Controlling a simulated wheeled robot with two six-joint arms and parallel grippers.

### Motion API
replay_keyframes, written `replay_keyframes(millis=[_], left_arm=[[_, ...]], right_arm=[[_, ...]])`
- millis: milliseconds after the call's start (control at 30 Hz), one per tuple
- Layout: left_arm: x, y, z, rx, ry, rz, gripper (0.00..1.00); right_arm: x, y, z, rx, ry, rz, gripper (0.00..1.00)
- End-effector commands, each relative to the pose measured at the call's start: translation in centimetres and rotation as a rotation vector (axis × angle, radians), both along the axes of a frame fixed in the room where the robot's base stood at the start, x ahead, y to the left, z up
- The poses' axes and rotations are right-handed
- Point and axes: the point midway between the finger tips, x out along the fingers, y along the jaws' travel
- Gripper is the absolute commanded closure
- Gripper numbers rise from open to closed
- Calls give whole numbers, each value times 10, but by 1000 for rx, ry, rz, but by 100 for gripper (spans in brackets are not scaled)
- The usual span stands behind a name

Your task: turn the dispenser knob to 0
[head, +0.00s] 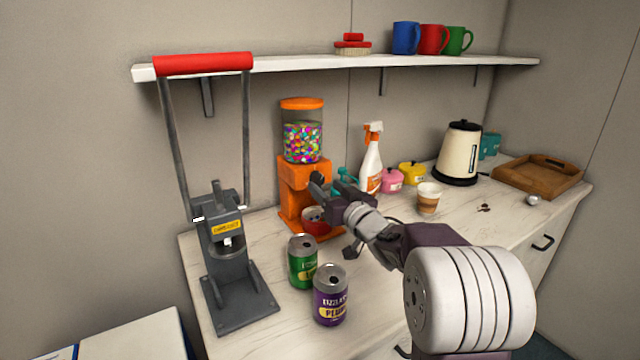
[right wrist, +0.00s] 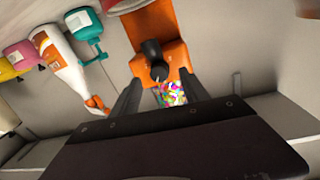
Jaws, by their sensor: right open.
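The orange candy dispenser (head: 298,180) stands on the counter against the wall, its clear globe full of colored candies. In the head view my right gripper (head: 328,205) is in front of it and hides the knob. In the right wrist view, which is turned upside down, the black knob (right wrist: 154,58) shows on the orange front (right wrist: 145,27). My right gripper (right wrist: 162,90) is open there, with one finger to each side of the knob's line. I cannot tell whether the fingers touch it. The knob's setting cannot be read. My left gripper is not in view.
A green can (head: 302,262) and a purple can (head: 330,295) stand in front. A grey press (head: 232,265) is at left. A spray bottle (head: 371,160), pink pot (head: 392,181) and paper cup (head: 429,198) are at right.

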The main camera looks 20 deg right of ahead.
Motion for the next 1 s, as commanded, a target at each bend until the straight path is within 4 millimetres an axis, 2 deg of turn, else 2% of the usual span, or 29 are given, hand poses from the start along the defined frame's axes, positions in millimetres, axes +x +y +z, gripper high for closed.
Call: replay_keyframes(millis=[100,200,500,533,700,733,1000], left_arm=[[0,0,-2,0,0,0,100],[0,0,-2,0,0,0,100],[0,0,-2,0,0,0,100],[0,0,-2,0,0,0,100],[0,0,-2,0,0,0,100],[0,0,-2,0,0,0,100],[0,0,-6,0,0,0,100]], right_arm=[[22,1,-1,1,0,1,47],[33,2,0,0,0,0,47],[39,2,0,1,0,-1,47],[39,2,0,1,0,-1,50],[38,2,0,1,0,-1,97],[38,2,0,1,0,-1,100],[38,1,-1,-29,-4,-1,100]])
